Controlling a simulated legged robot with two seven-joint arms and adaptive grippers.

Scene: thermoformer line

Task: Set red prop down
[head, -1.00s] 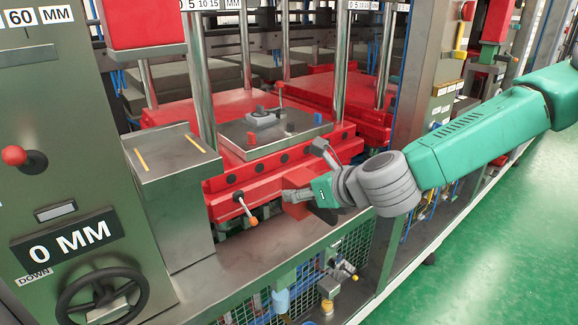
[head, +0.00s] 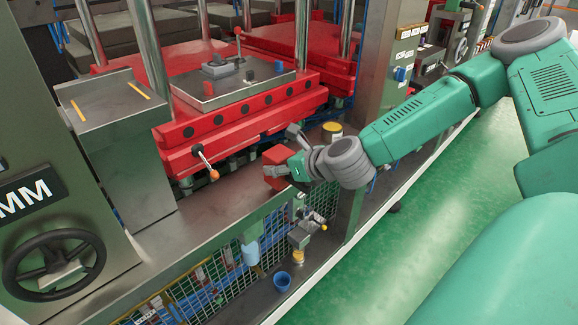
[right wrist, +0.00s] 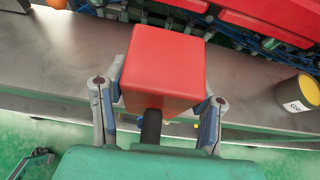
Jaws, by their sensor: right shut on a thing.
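The red prop is a red block (head: 275,168) held in my right gripper (head: 276,150), over the grey metal ledge (head: 215,200) close to its front edge. The block stands apart from the red press platen. In the right wrist view the red block (right wrist: 165,70) fills the space between the two fingers of my right gripper (right wrist: 160,92), which is shut on it. The ledge (right wrist: 240,80) shows behind and below the block. I cannot tell whether the block touches the ledge. My left gripper is not in view.
A lever with an orange knob (head: 214,175) sticks out left of the block. A yellow-topped can (head: 332,128) stands on the ledge to the right. The red platen (head: 240,115) rises behind. Bare ledge lies left of the block. A blue cup (head: 282,281) is below.

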